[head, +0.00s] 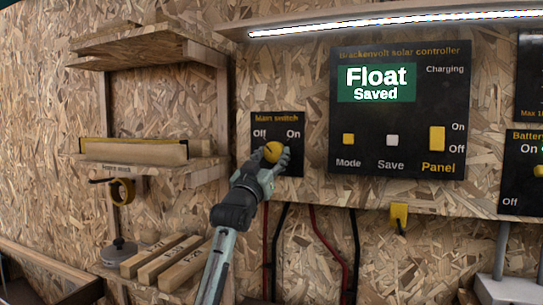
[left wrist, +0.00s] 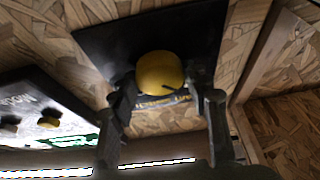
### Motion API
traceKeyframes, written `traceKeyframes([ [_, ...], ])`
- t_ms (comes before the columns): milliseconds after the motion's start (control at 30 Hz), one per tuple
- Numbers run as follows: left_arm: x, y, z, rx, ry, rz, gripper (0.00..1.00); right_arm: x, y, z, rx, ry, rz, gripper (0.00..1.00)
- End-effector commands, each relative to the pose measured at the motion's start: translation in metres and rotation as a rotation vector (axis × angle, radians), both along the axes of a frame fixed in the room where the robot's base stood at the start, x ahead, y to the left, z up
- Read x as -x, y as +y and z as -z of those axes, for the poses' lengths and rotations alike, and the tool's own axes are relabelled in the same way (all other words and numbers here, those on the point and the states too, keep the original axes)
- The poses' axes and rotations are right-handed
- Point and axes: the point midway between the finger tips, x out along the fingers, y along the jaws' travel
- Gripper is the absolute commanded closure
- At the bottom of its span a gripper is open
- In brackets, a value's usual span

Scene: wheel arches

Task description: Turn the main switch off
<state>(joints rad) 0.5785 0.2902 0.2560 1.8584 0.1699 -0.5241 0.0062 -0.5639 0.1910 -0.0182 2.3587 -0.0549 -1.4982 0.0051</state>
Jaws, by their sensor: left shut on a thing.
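The main switch is a black plate (head: 291,125) with a round yellow knob (head: 273,151), labelled Off at upper left and On at upper right. A dark mark on the knob points toward the upper left, on the Off side. My left gripper (head: 272,166) reaches up from below and is shut on the knob. In the left wrist view the knob (left wrist: 160,73) sits between the two fingers (left wrist: 160,95) in front of the black plate (left wrist: 205,32). My right gripper is in neither view.
The solar controller panel (head: 400,120), reading "Float Saved", is right of the switch. A battery panel (head: 520,190) stands at the far right. Wooden shelves (head: 150,165) jut out on the left. Red and black cables (head: 320,235) hang below. A yellow hook (head: 398,215) sits under the controller.

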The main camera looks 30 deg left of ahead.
Motion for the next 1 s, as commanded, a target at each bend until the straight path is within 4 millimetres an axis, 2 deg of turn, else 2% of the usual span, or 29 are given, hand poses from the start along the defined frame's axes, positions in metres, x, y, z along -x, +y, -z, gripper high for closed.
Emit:
traceKeyframes([
  [133,0.001,0.001,-0.003,0.0,-0.006,-0.001,0.82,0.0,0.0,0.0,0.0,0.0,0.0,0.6],
  [167,0.001,0.001,-0.003,0.0,-0.006,-0.001,0.49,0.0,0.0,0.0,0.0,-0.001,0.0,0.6],
  [300,0.001,0.0,-0.002,0.0,-0.004,0.0,0.32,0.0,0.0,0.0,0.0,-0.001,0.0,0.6],
  [667,0.003,-0.001,0.001,-0.001,-0.001,0.001,0.32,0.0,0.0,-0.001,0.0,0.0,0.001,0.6],
  [767,0.013,-0.004,0.006,-0.001,0.0,0.001,0.32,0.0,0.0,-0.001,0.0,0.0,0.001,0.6],
  [1000,0.058,-0.015,0.025,-0.001,0.0,0.001,0.32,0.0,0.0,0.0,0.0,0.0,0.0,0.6],
])
